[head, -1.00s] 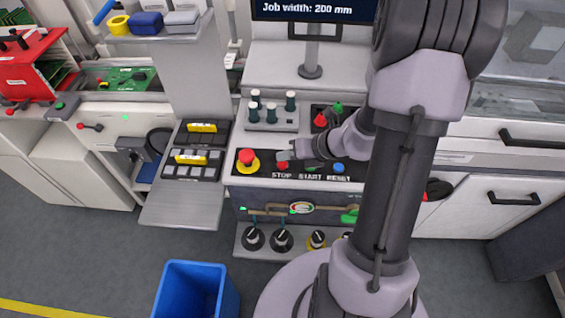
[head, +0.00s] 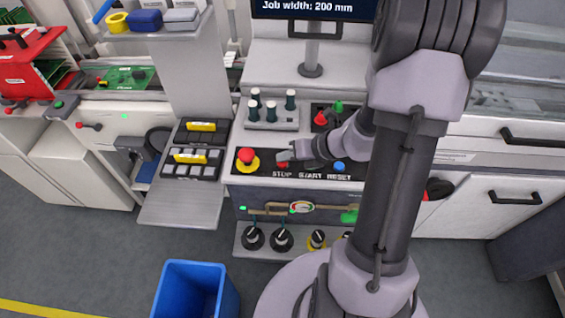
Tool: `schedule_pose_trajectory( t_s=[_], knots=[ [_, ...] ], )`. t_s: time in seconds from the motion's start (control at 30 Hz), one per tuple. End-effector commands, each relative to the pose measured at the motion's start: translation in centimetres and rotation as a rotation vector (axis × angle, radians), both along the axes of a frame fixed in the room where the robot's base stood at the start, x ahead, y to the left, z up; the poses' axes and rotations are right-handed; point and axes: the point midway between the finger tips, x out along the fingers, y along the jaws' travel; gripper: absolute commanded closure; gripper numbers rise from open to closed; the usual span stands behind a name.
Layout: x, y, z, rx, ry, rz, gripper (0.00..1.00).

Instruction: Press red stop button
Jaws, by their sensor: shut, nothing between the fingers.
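The red stop button (head: 282,164) sits above the STOP label on the black control panel (head: 262,172). It is small and partly covered by my gripper. My gripper (head: 281,156) is shut and empty, with its tips at or just above the stop button. I cannot tell whether they touch it. A larger red mushroom button on a yellow base (head: 247,159) stands to the left. The blue button (head: 339,167) above RESET is to the right. The button above START is hidden behind my gripper.
Red and green connectors (head: 321,118) are behind my wrist. A blue bin (head: 195,290) stands on the floor.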

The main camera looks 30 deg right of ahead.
Motion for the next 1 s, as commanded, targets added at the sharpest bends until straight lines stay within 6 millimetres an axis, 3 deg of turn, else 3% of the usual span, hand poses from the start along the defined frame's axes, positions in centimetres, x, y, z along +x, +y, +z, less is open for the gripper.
schedule_pose_trajectory(
  t_s=[1.0],
  knots=[
    [0.0,0.0,-0.86,0.0,0.0,0.0,1.0]
  ],
)
